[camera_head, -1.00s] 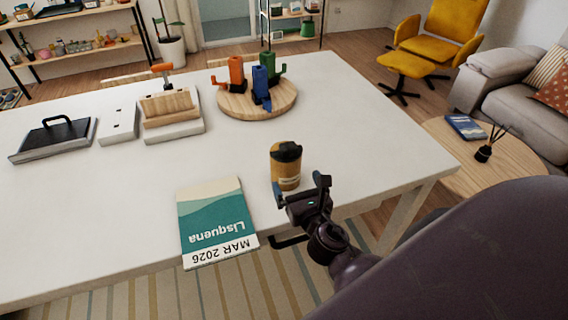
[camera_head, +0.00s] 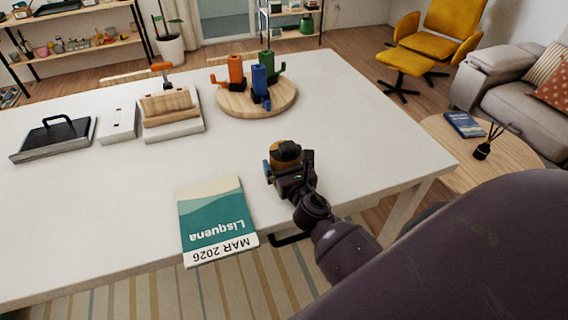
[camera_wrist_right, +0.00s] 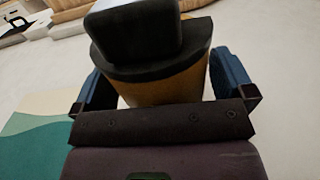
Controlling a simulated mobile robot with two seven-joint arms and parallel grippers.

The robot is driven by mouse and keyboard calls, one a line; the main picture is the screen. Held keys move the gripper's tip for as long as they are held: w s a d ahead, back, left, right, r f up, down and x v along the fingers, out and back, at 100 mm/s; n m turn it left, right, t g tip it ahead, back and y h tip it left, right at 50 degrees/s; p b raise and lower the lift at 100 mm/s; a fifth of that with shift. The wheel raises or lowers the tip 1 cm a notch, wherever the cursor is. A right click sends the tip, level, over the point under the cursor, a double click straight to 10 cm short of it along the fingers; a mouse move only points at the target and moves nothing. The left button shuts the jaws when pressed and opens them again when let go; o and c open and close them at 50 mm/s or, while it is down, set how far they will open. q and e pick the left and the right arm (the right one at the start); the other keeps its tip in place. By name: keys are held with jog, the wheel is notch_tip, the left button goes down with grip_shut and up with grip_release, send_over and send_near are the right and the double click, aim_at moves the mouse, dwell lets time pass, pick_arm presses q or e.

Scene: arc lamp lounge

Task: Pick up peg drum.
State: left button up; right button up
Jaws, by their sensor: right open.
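The peg drum appears to be the mustard-yellow drum (camera_head: 284,148) with a dark lid, standing upright near the right front part of the white table. My right gripper (camera_head: 289,168) is at the drum, on its near side. In the right wrist view the drum (camera_wrist_right: 165,88) stands between the two blue fingers, with a small gap visible on each side. The jaws are open. The gripper hides the lower part of the drum in the head view. My left gripper is not in view.
A teal magazine (camera_head: 216,222) lies left of the gripper at the table's front edge. A round wooden board (camera_head: 232,104) holds orange, blue and green items behind. A wooden block on a white base (camera_head: 172,132) and a black-handled tray (camera_head: 52,138) stand left. The table's middle is clear.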

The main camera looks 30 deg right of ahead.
jog(key=c, duration=0.9)
jog(key=shift+c, duration=0.5)
jog(key=shift+r, duration=0.15)
